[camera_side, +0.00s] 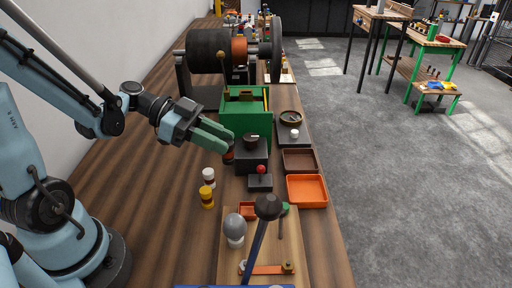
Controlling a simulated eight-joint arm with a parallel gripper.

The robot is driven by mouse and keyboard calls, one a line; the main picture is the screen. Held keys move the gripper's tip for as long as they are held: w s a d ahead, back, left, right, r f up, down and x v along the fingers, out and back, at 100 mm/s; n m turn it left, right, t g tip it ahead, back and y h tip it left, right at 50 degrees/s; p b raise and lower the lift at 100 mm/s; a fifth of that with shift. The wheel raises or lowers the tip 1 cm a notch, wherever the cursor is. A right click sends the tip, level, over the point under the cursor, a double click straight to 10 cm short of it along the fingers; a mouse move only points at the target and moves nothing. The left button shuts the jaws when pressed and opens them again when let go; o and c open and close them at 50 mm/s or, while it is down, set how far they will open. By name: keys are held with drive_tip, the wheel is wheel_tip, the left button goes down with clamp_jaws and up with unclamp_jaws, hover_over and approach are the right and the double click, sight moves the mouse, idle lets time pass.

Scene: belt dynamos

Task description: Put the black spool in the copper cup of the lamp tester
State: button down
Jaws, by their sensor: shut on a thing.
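My gripper (226,142), with green fingers, is shut at the left side of the green box. A small dark piece, apparently the black spool (231,137), shows at its fingertips, mostly hidden by them. A dark red piece (228,156) is just below the fingertips; whether it is part of the held thing I cannot tell. The lamp tester appears to be the wooden board (229,260) in front, with a grey bulb (235,222) and a copper-coloured strip (268,269). A small orange-copper holder (247,209), possibly its cup, sits behind the bulb, partly hidden by a black-knobbed post.
Two spools, red-white (208,178) and yellow-white (206,197), stand left of a black switch box (260,183) with a red knob. Brown (299,160) and orange (307,190) trays line the right edge. The black-knobbed post (267,208) rises over the board. Bench left is clear.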

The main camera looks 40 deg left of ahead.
drive_tip(key=w+a+r+n+t+y, duration=0.1)
drive_tip(key=w+r+n+t+y, duration=0.25)
drive_tip(key=r, duration=0.45)
drive_tip(key=w+a+r+n+t+y, duration=0.25)
drive_tip(key=w+r+n+y, duration=0.2)
drive_tip(key=r, duration=0.35)
drive_tip(key=s+d+f+m+g+h, duration=0.1)
drive_tip(key=s+f+m+g+h, duration=0.1)
drive_tip(key=f, duration=0.3)
drive_tip(key=s+d+f+m+g+h, duration=0.1)
drive_tip(key=s+f+m+g+h, duration=0.1)
drive_tip(key=f, duration=0.3)
drive_tip(key=s+d+f+m+g+h, duration=0.1)
drive_tip(key=s+f+m+h, duration=0.2)
drive_tip(key=f, duration=0.2)
drive_tip(key=shift+s+d+f+m+g+h, duration=0.2)
drive_tip(key=shift+s+f+m+g+h, duration=0.15)
drive_tip(key=shift+f+m+g+h, duration=0.05)
drive_tip(key=shift+s+d+f, duration=0.15)
drive_tip(key=shift+s+f, duration=0.1)
drive_tip(key=shift+s, duration=0.2)
